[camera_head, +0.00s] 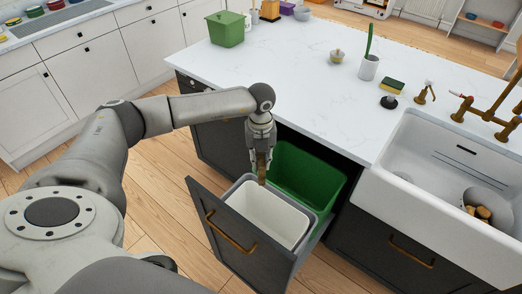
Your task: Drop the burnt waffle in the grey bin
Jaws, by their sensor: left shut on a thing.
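My left gripper (262,152) points down over the pulled-out bin drawer and is shut on a small brown piece, the burnt waffle (261,172). The waffle hangs at the back edge of the grey bin (270,218), which has a grey rim and a pale, empty-looking inside. I cannot tell from this view whether the waffle is inside the rim or just above it. A green bin (318,170) stands behind the grey one in the same drawer. My right gripper is not in view.
The dark drawer front (240,235) with a brass handle stands out from the island. The white worktop (290,70) lies above, with a green container (225,29) at its far left. A white sink (435,185) is at the right. Wooden floor is open at the left.

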